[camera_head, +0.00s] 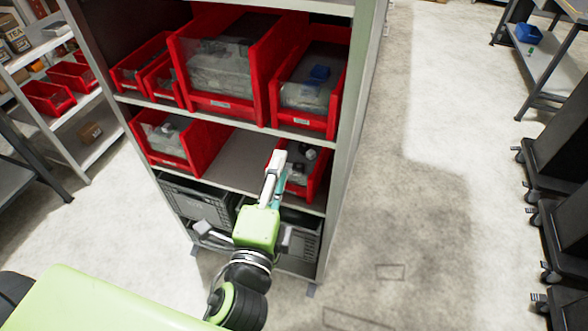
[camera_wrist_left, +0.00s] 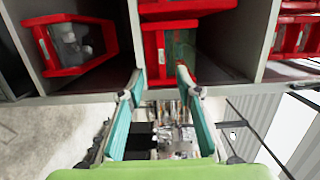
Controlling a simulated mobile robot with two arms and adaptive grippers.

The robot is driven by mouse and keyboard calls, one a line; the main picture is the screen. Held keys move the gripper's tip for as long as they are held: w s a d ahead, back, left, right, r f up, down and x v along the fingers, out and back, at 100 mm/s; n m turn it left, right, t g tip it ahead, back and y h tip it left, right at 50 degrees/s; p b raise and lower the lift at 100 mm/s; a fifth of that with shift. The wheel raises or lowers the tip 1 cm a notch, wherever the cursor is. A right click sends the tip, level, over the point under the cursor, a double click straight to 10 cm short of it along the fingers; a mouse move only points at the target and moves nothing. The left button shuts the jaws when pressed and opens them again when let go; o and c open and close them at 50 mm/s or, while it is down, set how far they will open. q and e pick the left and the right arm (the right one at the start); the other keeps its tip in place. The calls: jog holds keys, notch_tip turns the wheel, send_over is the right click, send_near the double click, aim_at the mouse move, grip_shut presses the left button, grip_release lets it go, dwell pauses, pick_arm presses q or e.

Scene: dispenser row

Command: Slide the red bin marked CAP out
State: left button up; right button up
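Several red bins stand on a grey shelf unit; I cannot read CAP on any label. My left gripper (camera_head: 277,168) is at the middle shelf, its fingertips by the left side of a red bin (camera_head: 322,172) with dark and light round parts in it. The gripper covers part of this bin. In the left wrist view, the fingers (camera_wrist_left: 157,84) are spread apart, with a narrow red bin front (camera_wrist_left: 155,68) with a pale label between and beyond their tips. I cannot tell if they touch it. My right gripper is not in view.
Another red bin (camera_head: 163,141) sits left on the same shelf, with bare shelf (camera_head: 237,160) between. Larger red bins (camera_head: 219,103) fill the shelf above; grey crates (camera_head: 196,203) are below. The shelf's right post (camera_head: 350,130) is close. Floor (camera_head: 420,220) to the right is clear.

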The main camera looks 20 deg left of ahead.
pick_arm(q)
jog(key=p, duration=0.5)
send_near(292, 119)
jog(key=w, duration=0.7)
jog(key=shift+w+a, duration=0.1)
jog(key=shift+a, duration=0.25)
jog(key=shift+w, duration=0.45)
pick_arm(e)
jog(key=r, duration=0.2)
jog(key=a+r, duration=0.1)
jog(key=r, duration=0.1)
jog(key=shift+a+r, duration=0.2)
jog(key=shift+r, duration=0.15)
pick_arm(q)
grip_shut()
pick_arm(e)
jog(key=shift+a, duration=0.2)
